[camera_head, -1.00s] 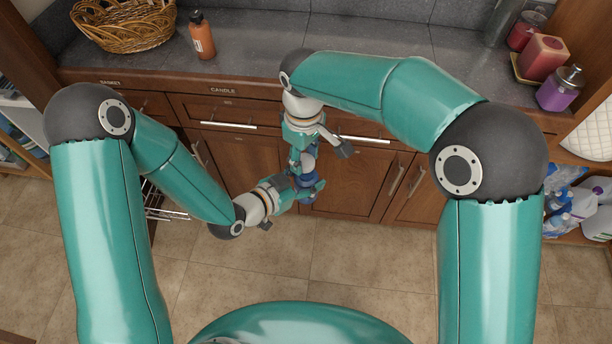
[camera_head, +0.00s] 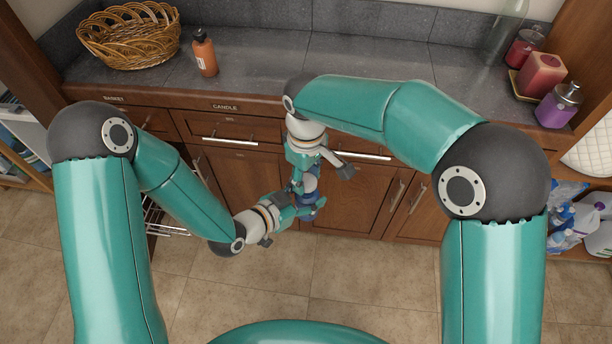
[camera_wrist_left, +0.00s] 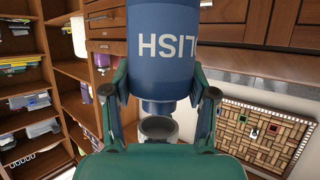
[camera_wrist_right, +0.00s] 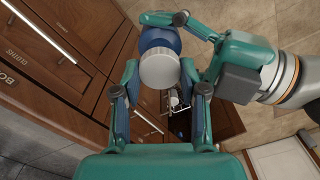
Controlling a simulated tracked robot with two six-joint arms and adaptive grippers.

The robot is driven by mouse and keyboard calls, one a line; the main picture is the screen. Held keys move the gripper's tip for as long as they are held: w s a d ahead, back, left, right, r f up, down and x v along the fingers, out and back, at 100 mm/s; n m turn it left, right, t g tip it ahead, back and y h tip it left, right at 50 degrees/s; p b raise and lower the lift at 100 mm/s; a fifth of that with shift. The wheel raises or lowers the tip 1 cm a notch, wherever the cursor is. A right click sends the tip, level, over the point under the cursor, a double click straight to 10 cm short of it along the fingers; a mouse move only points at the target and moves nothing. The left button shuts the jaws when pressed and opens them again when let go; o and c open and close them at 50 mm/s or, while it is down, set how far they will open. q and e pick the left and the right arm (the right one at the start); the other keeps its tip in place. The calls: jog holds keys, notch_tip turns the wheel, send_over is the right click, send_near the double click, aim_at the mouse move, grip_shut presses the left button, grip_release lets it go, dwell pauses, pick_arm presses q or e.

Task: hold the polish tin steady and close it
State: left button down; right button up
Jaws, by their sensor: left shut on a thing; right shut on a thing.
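The blue polish tin (camera_wrist_left: 165,45) is between the fingers of my left gripper (camera_wrist_left: 160,88), which is shut on it. Its lettering reads upside down in the left wrist view, and its narrower neck points down there. A grey-white hollow cap (camera_wrist_left: 157,128) faces the neck and looks just apart from it. In the right wrist view the pale round cap (camera_wrist_right: 160,70) is between the fingers of my right gripper (camera_wrist_right: 159,75), shut on it, with the blue tin (camera_wrist_right: 157,40) behind. In the head view both grippers meet before the cabinets; the tin is mostly hidden.
The counter (camera_head: 370,55) behind holds a wicker basket (camera_head: 130,38), an orange-brown bottle (camera_head: 204,52), red candles (camera_head: 541,75) and a purple bottle (camera_head: 559,104). Cabinet doors (camera_head: 345,205) stand close behind the grippers. The tiled floor (camera_head: 340,275) in front is open.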

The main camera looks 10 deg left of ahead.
aim_at(307, 201)
jog(key=shift+f, duration=0.9)
jog(key=shift+f, duration=0.55)
jog(key=m, duration=0.6)
jog(key=o, duration=0.7)
jog(key=shift+c, duration=0.2)
jog(key=shift+r, duration=0.1)
